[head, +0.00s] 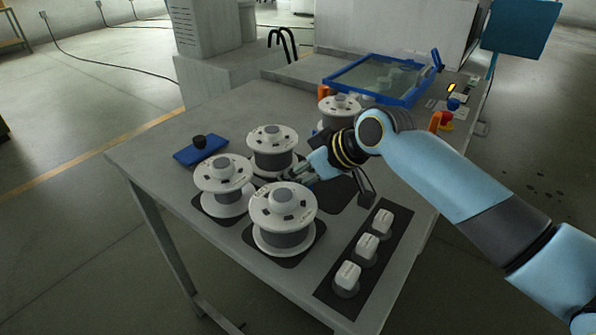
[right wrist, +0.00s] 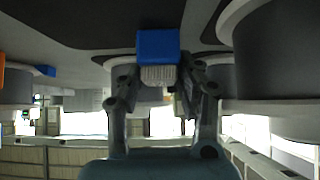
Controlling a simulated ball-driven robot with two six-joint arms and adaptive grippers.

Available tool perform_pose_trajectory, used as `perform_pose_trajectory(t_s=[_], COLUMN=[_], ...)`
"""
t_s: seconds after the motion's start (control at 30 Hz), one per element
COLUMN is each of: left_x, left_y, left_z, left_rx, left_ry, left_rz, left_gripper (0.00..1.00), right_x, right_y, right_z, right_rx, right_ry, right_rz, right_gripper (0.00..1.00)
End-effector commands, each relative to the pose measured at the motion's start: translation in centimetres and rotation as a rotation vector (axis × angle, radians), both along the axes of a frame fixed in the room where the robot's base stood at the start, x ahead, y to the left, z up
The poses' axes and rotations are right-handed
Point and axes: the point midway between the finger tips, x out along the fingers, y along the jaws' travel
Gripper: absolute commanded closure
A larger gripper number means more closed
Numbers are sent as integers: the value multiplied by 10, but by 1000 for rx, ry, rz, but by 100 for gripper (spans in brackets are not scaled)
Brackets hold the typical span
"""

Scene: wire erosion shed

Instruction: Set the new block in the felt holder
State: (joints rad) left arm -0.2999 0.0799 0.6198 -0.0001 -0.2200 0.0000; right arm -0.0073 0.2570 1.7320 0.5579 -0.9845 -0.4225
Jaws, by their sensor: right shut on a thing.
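My right gripper (head: 292,172) reaches in low among the white spools. In the right wrist view its fingers (right wrist: 158,90) are shut on a small blue block (right wrist: 158,45) with a pale, ribbed or bristled part on the gripper side. I cannot tell for sure that it is the new block. In the head view the spools and gripper hide it. A flat blue piece with a black knob (head: 200,148) lies at the table's left edge; I cannot tell whether it is the felt holder. My left gripper is out of view.
Several white spools with grey cores, one of them in front (head: 284,218), crowd around my right gripper. Three white knob-like blocks (head: 367,247) stand on a dark strip at the front right. A blue-framed glass panel (head: 376,78) is at the back. The left table corner is bare.

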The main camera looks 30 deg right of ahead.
Motion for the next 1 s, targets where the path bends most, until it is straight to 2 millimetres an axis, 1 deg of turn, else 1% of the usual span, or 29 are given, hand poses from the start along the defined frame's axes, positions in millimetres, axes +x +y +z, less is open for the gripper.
perform_pose_trajectory(t_s=[0.2,0.23,0.3,0.53,0.6,0.67,0.77,1.0], left_x=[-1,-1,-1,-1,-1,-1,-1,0], left_y=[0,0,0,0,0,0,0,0], left_z=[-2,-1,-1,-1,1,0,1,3], left_rx=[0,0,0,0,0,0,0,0], left_ry=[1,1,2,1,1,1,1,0], left_rz=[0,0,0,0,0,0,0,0], left_gripper=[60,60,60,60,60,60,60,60], right_x=[0,0,0,0,0,-4,-15,-52], right_y=[0,0,0,0,0,-3,-8,-24], right_z=[-3,-2,-2,-1,2,5,17,56], right_rx=[0,0,0,0,0,-2,-4,-8], right_ry=[0,0,0,-1,-1,-2,-2,0], right_rz=[0,0,0,0,0,0,1,2], right_gripper=[100,62,56,56,56,56,56,56])
